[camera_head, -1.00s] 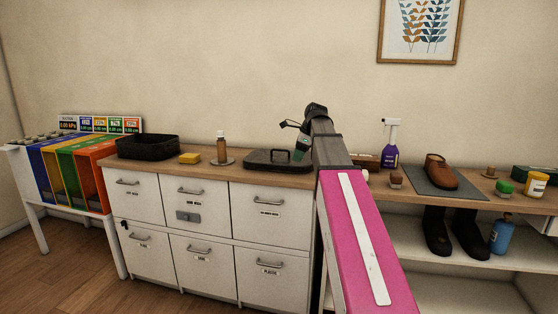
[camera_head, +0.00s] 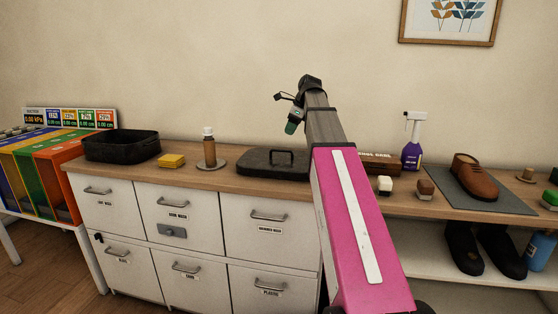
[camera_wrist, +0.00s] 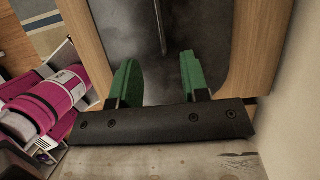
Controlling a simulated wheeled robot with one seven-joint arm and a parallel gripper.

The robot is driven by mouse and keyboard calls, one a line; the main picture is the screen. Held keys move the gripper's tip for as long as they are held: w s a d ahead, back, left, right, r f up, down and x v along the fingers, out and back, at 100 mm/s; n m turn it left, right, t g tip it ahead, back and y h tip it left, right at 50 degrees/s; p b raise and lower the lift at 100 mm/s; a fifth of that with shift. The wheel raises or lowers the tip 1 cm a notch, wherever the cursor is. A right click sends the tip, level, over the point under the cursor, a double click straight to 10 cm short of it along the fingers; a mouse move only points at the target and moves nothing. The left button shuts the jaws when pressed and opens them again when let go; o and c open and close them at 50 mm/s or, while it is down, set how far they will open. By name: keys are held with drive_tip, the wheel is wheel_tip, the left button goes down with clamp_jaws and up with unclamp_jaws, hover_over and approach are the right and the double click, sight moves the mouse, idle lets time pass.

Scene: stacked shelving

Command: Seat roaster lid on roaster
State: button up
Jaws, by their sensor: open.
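The black roaster (camera_head: 122,152), an open rectangular pan, stands at the left end of the wooden counter. Its dark flat lid (camera_head: 256,168), with a raised bar handle (camera_head: 282,153), lies on the counter to the right, partly hidden by my arm. My gripper (camera_head: 291,124) is above the lid, pointing down and apart from it. In the wrist view my two green fingers (camera_wrist: 160,80) are spread and empty. The dark lid (camera_wrist: 210,35) shows beneath them, with the thin handle (camera_wrist: 162,25) ahead of the gap between the fingers.
Between roaster and lid stand a yellow sponge (camera_head: 171,160) and a brown bottle (camera_head: 208,146) on a round coaster. Right of my arm are a purple spray bottle (camera_head: 411,153), small blocks, and a brown shoe (camera_head: 474,178) on a grey mat. The wall closes off the back.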

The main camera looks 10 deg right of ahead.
sight(281, 151)
drive_tip(key=x, duration=1)
drive_tip(key=shift+a+f, duration=0.2)
drive_tip(key=shift+f, duration=0.1)
clamp_jaws()
drive_tip(key=shift+w, duration=0.1)
idle(1.0)
